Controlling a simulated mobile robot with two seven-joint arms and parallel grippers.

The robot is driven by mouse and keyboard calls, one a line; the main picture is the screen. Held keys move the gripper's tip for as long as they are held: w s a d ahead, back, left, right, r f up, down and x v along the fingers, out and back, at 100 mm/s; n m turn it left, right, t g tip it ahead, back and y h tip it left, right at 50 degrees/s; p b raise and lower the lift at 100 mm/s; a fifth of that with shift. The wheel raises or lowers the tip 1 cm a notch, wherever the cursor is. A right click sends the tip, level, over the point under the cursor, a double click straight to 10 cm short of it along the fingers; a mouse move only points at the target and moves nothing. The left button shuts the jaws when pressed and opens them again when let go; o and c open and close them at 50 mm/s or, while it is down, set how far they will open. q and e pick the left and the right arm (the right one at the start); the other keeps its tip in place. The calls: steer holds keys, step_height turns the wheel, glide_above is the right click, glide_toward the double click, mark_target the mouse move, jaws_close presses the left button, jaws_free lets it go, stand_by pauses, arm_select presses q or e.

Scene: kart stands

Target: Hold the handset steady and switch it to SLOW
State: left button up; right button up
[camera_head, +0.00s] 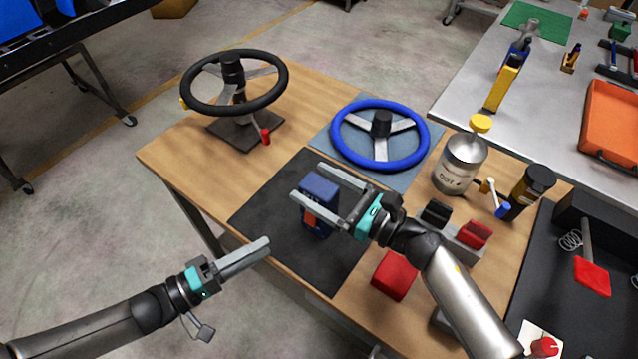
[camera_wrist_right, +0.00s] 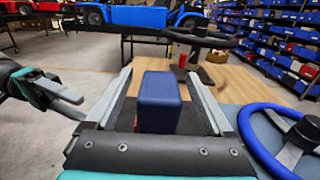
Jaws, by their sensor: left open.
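The handset, a dark blue block (camera_head: 320,187) with an orange patch on its side, stands on the black mat (camera_head: 262,208). My right gripper (camera_head: 307,180) is open, with one finger on each side of the handset. In the right wrist view the handset (camera_wrist_right: 160,92) sits between the fingers, with a gap visible on both sides. My left gripper (camera_head: 267,244) is in front of the table's near left edge, apart from the handset. Its fingers overlap in the head view, and it is open and empty. The SLOW marking and the switch cannot be made out.
A black steering wheel (camera_head: 187,101) on a stand is at the back left. A blue steering wheel (camera_head: 345,153) lies behind the handset. A silver can (camera_head: 463,160), a red block (camera_head: 395,275) and a grey pedal block (camera_head: 464,247) are to the right.

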jaws_close()
arm_select(q)
steer(key=shift+r, duration=0.1)
steer(key=shift+c, duration=0.9)
steer(key=shift+d+r+m, duration=0.25)
steer(key=shift+m, duration=0.05)
steer(key=shift+c, duration=0.7)
steer(key=d+r+m+g+h, duration=0.1)
steer(key=r+m, duration=0.1)
steer(key=s+d+r+m+g+h, duration=0.1)
steer(key=d+r+m+g, duration=0.1)
steer(key=m, duration=0.1)
steer(key=d+r+m+g+h, duration=0.1)
steer(key=r+m, duration=0.1)
steer(key=shift+s+d+g, duration=0.25)
steer(key=shift+d+g, duration=0.05)
jaws_close()
steer(key=s+d+r+m+g+y, duration=0.2)
steer(key=s+d+r+m+g, duration=0.15)
steer(key=m+g, duration=0.7)
steer(key=w+a+m+t+y, duration=0.6)
steer(key=w+m+t+y, duration=0.1)
steer(key=m, duration=0.4)
steer(key=shift+w+a+r+y, duration=0.15)
steer(key=shift+w+a+y, duration=0.15)
steer(key=shift+w+y, duration=0.65)
steer(key=shift+m, duration=0.25)
